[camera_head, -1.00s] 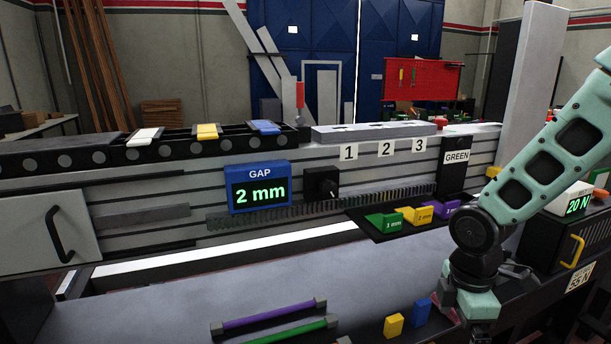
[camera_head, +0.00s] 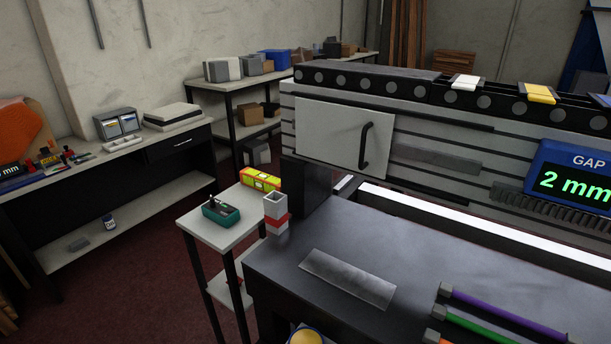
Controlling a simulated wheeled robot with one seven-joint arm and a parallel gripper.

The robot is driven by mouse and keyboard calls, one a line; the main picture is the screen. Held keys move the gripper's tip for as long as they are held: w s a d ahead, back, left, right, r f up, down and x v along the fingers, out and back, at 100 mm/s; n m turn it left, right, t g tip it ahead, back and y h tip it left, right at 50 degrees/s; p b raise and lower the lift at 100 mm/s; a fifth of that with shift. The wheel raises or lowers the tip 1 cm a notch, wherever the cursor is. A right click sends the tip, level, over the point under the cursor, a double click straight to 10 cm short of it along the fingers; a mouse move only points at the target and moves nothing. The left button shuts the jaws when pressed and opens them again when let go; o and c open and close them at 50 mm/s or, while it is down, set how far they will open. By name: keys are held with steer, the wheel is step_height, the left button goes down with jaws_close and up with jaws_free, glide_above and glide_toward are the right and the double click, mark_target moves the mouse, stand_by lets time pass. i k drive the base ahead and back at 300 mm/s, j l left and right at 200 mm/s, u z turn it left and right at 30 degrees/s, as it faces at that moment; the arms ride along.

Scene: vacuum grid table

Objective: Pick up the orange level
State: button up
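A short orange and yellow-green bar (camera_head: 261,179) lies on the small white side table (camera_head: 206,228), near its back edge. It looks like the orange level, but it is too small to be sure. A teal tray (camera_head: 221,212) with dark items sits in front of it, and a grey square post with a red band (camera_head: 276,212) stands to its right. My gripper is out of view.
The dark machine table (camera_head: 290,262) bears a flat grey plate (camera_head: 348,278) and purple (camera_head: 495,306) and green rods. A workbench (camera_head: 178,142) stands at left, with an orange panel (camera_head: 22,132). Red floor (camera_head: 130,270) is open between them.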

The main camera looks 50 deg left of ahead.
mark_target(262, 181)
steer(key=u, duration=2.05)
steer(key=i+j+u, duration=0.15)
steer(key=j, duration=0.25)
steer(key=i+j+u, duration=0.2)
steer(key=j, duration=0.2)
steer(key=i+j+u, duration=0.15)
steer(key=j, duration=0.2)
steer(key=i+j+u, duration=0.25)
steer(key=i+j, duration=0.15)
steer(key=i+j+u, duration=0.25)
steer(key=i, duration=0.25)
steer(key=i+j+u, duration=0.25)
steer(key=i, duration=0.2)
steer(key=i+l+z, duration=0.15)
steer(key=i+z, duration=0.3)
steer(key=i+j+z, duration=0.1)
steer(key=i+z, duration=0.4)
steer(key=i, duration=0.2)
steer(key=i+j+z, duration=0.3)
steer(key=i+z, duration=0.15)
steer(key=i+l+z, duration=0.1)
steer(key=i+z, duration=0.8)
steer(key=i+j+z, duration=0.2)
steer(key=i+z, duration=0.25)
steer(key=i+j+z, duration=0.25)
steer(key=z, duration=0.2)
